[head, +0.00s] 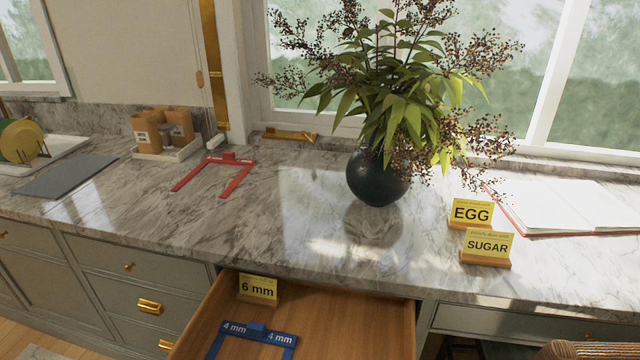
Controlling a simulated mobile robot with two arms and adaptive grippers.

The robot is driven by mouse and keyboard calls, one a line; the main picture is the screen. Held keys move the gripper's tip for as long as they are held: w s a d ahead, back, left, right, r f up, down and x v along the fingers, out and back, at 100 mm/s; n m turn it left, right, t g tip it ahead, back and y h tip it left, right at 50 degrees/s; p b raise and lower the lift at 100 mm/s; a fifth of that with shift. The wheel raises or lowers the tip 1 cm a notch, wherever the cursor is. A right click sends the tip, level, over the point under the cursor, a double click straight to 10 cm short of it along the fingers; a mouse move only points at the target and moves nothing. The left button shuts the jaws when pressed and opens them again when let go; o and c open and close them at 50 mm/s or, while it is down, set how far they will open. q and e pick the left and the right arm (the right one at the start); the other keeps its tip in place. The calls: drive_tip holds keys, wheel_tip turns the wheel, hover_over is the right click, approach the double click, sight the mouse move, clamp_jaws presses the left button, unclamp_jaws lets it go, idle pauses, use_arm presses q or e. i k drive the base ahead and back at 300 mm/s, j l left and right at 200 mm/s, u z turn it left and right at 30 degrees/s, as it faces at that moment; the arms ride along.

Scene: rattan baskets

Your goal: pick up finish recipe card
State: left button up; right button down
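Three yellow cards stand in wooden holders. The card reading "SUGAR" (487,246) is on the marble counter at the right, near its front edge. The card reading "EGG" (471,213) stands just behind it and slightly to its left. The card reading "6 mm" (258,288) stands inside the open wooden drawer, near its back left. Each card has a smaller line above the large word, too small to read surely, so I cannot tell which one is the finish card. Neither of my grippers is in view.
The open drawer (345,318) juts out below the counter (300,235) and holds a blue "4 mm" frame (257,332). A dark vase (377,178) with a spreading plant stands behind. An open book (570,206) lies right; a red frame (235,172) lies left. The counter's middle front is clear.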

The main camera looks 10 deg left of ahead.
sight(487, 247)
drive_tip(key=k+j+u, duration=0.4)
drive_tip(key=i+l+z, duration=0.1)
drive_tip(key=l, duration=0.35)
drive_tip(key=i+l, duration=0.1)
drive_tip(key=l, duration=0.3)
drive_tip(key=i+l+z, duration=0.15)
drive_tip(key=l, duration=0.25)
drive_tip(key=i+l, duration=0.1)
drive_tip(key=l, duration=0.3)
drive_tip(key=i+l+z, duration=0.15)
drive_tip(key=l, duration=0.25)
drive_tip(key=i+l, duration=0.15)
drive_tip(key=l, duration=0.25)
drive_tip(key=z, duration=0.05)
